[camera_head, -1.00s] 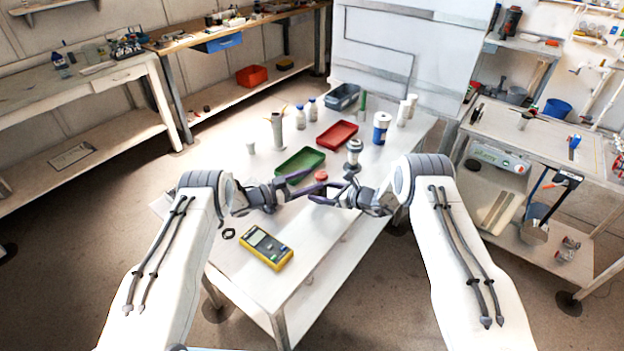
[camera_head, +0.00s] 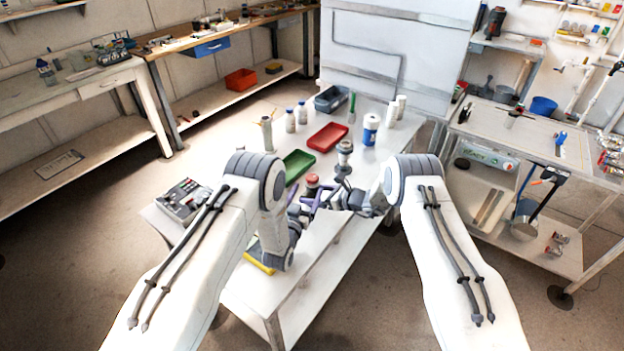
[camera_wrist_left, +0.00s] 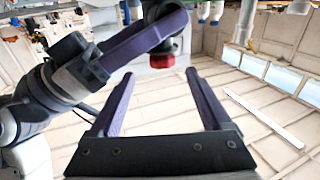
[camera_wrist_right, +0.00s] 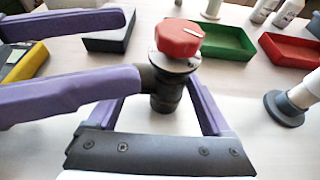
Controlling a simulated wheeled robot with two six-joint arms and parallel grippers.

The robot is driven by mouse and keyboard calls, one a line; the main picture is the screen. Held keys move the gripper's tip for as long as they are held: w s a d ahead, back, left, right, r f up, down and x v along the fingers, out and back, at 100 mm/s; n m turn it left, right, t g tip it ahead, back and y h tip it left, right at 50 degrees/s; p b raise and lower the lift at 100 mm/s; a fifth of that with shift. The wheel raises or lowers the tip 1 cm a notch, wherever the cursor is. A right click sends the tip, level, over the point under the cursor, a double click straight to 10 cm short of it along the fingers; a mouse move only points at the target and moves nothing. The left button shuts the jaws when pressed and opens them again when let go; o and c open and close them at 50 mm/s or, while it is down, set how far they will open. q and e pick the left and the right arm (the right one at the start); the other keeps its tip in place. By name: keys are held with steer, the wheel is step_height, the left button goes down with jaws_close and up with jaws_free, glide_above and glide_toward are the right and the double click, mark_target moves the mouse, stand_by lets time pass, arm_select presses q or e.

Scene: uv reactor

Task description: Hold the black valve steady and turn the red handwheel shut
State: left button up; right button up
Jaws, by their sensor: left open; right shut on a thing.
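The black valve (camera_wrist_right: 166,88) stands upright, topped by the red handwheel (camera_wrist_right: 180,38). The handwheel also shows in the head view (camera_head: 312,179) and left wrist view (camera_wrist_left: 161,61). My right gripper (camera_wrist_right: 167,95) is shut on the valve body below the handwheel. My left gripper (camera_wrist_left: 160,76) is open, its two purple fingers wide apart with the handwheel showing between their tips. In the right wrist view those fingers come in from the left, the nearer one overlapping the valve's left side. Contact with the handwheel cannot be told.
A green tray (camera_head: 298,165) and red tray (camera_head: 328,137) lie behind the valve. A grey-and-white fitting (camera_head: 344,158) stands to its right. A yellow meter (camera_head: 258,262) is mostly hidden by my left arm. A dark case (camera_head: 184,199) sits at the table's left. The front right tabletop is clear.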

mark_target(307, 180)
arm_select(q)
steer(key=shift+s+f, duration=0.1)
steer(key=shift+w+y, duration=0.3)
steer(key=x, duration=0.6)
steer(key=shift+w, duration=0.25)
steer(key=shift+c, duration=0.4)
jaws_close()
steer(key=shift+w+m+g+h, duration=0.1)
steer(key=shift+m+g+h, duration=0.65)
steer(key=shift+h, duration=0.6)
steer(key=shift+w+m+g+h, duration=0.1)
steer(key=shift+m+g+h, duration=0.35)
steer(key=shift+m+h, duration=0.75)
stand_by(0.7)
steer(key=shift+s+d+r+m+g+h, duration=0.1)
steer(key=shift+m+g+h, duration=1)
steer(key=shift+g+h, duration=0.25)
steer(key=shift+d+r+m+g+h, duration=0.1)
steer(key=shift+m+g+h, duration=0.95)
steer(key=shift+g+h, duration=0.3)
